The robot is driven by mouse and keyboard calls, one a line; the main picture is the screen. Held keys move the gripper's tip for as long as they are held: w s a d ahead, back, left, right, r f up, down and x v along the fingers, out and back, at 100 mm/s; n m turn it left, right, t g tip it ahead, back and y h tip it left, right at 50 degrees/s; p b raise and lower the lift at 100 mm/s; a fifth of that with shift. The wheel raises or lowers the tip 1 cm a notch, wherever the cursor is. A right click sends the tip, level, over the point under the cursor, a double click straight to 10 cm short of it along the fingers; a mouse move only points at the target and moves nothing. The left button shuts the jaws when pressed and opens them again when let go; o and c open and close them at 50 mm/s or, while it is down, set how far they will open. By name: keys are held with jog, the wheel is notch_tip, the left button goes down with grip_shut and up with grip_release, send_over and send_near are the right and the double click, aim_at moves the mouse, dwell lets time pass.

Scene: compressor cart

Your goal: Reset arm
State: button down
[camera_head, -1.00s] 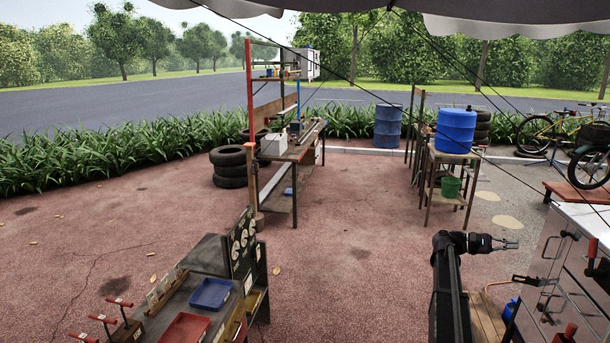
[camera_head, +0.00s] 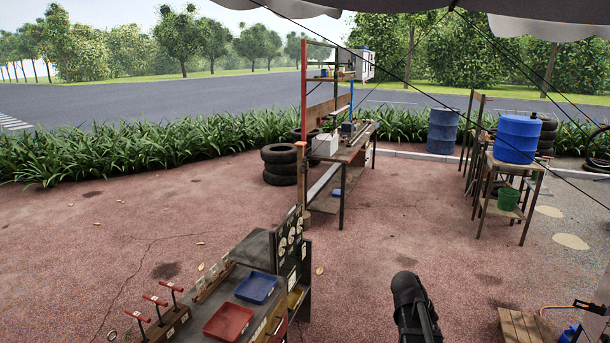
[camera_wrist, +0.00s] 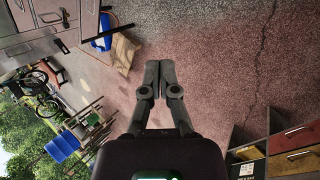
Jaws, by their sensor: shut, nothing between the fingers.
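My gripper (camera_wrist: 159,75) shows in the wrist view with its two fingers together, shut and empty, above bare reddish ground. In the head view my arm stands at the lower middle right as a dark upright link; the gripper itself cannot be made out there. No task object is named apart from the arm.
A workbench with a blue tray (camera_head: 256,288) and a red tray (camera_head: 229,322) stands at lower left. A shelf bench (camera_head: 345,165), stacked tires (camera_head: 280,165) and a blue barrel (camera_head: 517,138) on a stand are farther back. A wooden crate (camera_head: 524,327) lies lower right. The middle ground is open.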

jog(key=s+a+f+t+y, duration=0.1)
jog(key=s+a+y, duration=0.2)
jog(key=a, duration=0.7)
jog(key=s+a+f+y, duration=0.2)
jog(key=s+a+y, duration=0.1)
jog(key=a, duration=0.8)
jog(key=shift+m+t+y, duration=0.3)
jog(key=shift+t, duration=0.1)
jog(key=shift+f, duration=0.1)
jog(key=shift+d, duration=0.1)
